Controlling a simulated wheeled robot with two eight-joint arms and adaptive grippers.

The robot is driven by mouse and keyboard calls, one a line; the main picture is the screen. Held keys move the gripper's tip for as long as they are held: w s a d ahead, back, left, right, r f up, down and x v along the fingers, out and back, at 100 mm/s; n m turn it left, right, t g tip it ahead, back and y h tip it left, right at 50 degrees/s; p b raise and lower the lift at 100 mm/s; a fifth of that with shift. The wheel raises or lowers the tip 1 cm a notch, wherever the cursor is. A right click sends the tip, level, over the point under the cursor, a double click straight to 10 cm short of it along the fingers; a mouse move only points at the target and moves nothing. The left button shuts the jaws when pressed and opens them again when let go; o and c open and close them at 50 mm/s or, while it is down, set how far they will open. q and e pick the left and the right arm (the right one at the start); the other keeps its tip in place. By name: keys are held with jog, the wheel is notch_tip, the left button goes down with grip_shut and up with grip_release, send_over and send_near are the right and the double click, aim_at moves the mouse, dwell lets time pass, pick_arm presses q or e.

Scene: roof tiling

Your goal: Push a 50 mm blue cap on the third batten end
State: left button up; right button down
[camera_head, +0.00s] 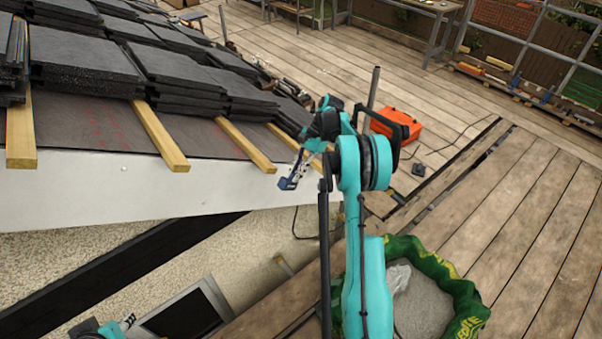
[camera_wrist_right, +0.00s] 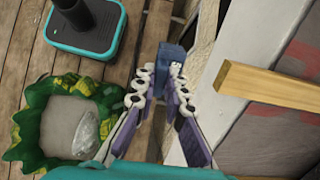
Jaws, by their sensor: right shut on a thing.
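My right gripper (camera_head: 297,175) is shut on a small blue cap (camera_head: 287,184) and holds it in the air off the roof edge. In the right wrist view the cap (camera_wrist_right: 172,58) sits between the fingertips (camera_wrist_right: 168,78). A bare wooden batten end (camera_wrist_right: 228,79) is to its right, with a visible gap between them. In the head view several battens stick out past the roof edge. The third from the left (camera_head: 247,147) ends just left of the cap; a further one (camera_head: 283,136) is partly hidden by my right arm. My left gripper (camera_head: 127,321) barely shows at the bottom left.
Stacked dark tiles (camera_head: 85,65) cover the roof above the battens. A white fascia board (camera_head: 90,190) runs below the batten ends. A green sack of grey material (camera_head: 425,300) and an orange case (camera_head: 397,122) stand on the wooden deck.

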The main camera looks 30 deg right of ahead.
jog(key=shift+w+a+f, duration=0.35)
jog(key=shift+w, duration=0.25)
jog(key=w+p, duration=0.1)
jog(key=w, duration=0.3)
jog(key=shift+a, duration=0.15)
jog(key=shift+w+a+r, duration=0.1)
jog(key=shift+w, duration=0.15)
jog(key=shift+w, duration=0.35)
jog(key=shift+w+a, duration=0.1)
jog(key=shift+w, duration=0.1)
dwell(0.5)
jog(key=shift+w, duration=0.3)
jog(key=shift+w, duration=0.1)
dwell(0.3)
